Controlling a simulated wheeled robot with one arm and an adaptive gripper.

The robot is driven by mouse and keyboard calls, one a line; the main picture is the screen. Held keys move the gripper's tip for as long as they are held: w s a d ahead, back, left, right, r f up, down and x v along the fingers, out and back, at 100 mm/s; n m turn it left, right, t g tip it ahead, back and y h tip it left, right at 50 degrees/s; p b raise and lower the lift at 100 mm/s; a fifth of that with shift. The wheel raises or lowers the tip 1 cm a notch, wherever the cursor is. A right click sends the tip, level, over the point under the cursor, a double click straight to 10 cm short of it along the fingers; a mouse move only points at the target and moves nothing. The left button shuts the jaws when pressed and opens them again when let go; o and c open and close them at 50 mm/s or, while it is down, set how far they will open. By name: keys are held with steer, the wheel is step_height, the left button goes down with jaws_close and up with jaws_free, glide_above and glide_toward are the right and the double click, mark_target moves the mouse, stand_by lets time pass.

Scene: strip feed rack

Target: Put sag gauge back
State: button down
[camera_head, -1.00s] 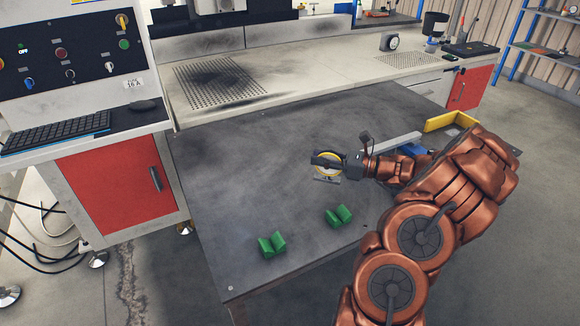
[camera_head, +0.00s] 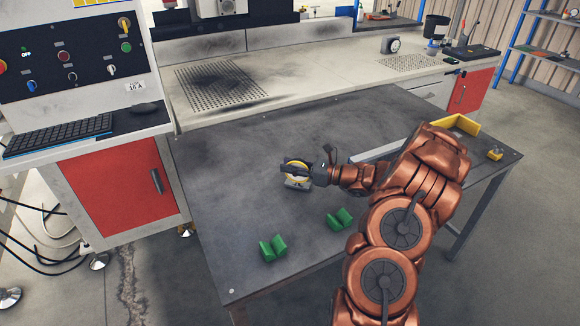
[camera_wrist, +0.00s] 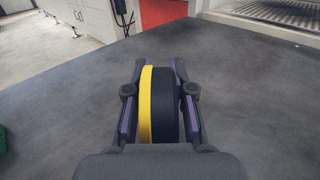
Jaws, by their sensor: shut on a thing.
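The sag gauge, a round thing with a yellow rim and a dark body (camera_wrist: 163,105), is between my gripper's fingers (camera_wrist: 160,88) in the wrist view. The fingers are shut on its two flat sides. In the head view the gauge (camera_head: 297,167) shows at the tip of my gripper (camera_head: 304,174), over the middle of the dark table (camera_head: 230,160). A pale, flat part shows at its lower edge. I cannot tell whether it touches the table.
Two green V-shaped blocks (camera_head: 272,248) (camera_head: 340,219) stand near the table's front edge. A yellow-edged corner (camera_head: 460,123) and a small yellow thing (camera_head: 495,154) are at the right end, past my arm. The table's left and middle are clear.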

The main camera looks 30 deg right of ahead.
mark_target(310, 170)
steer(key=shift+f, duration=0.3)
steer(key=c, duration=1)
jaws_free()
steer(key=shift+r, duration=0.15)
steer(key=shift+s+d, duration=0.2)
steer(key=v, duration=0.7)
steer(key=shift+r, duration=0.1)
